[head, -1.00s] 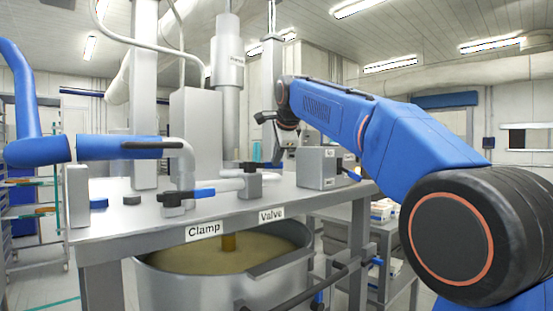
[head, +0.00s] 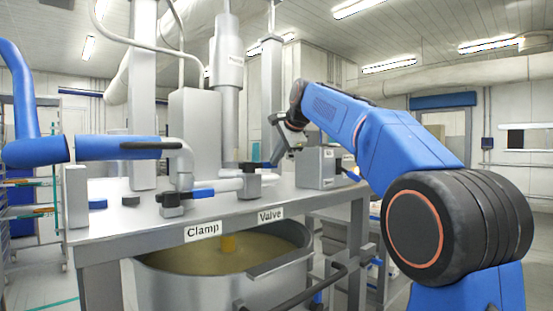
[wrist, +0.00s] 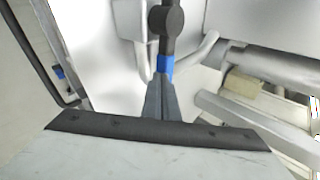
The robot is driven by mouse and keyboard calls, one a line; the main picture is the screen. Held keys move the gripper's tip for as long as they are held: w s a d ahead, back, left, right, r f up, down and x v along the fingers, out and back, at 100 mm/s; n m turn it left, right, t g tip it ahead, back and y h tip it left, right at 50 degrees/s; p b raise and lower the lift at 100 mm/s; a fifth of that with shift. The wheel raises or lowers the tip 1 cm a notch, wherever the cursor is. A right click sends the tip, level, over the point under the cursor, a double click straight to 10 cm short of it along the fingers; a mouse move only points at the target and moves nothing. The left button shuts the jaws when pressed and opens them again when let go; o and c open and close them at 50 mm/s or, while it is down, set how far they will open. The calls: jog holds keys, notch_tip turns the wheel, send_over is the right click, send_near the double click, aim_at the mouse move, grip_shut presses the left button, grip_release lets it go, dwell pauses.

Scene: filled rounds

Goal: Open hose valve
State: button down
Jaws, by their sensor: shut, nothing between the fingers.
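The hose valve (head: 249,186) sits on the pipe on the steel bench, above the "Valve" label (head: 271,215). Its lever has a blue grip (head: 259,164) that reaches back and right from the valve body. In the wrist view the dark round hub (wrist: 165,19) and the blue grip (wrist: 165,68) lie straight ahead of my fingers. My gripper (head: 277,157) is at the far end of the lever, tilted down and left. Its fingers (wrist: 165,92) are shut with nothing between them, and their tips overlap the grip's end in view. I cannot tell whether they touch.
A clamp with a blue lever (head: 203,193) is on the pipe to the left, above the "Clamp" label (head: 203,230). A grey box (head: 316,168) stands right of my gripper. A large steel vat (head: 205,285) with brownish liquid is under the bench.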

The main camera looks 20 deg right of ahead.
jog(key=shift+w+d, duration=0.1)
jog(key=shift+w, duration=0.4)
dwell(0.4)
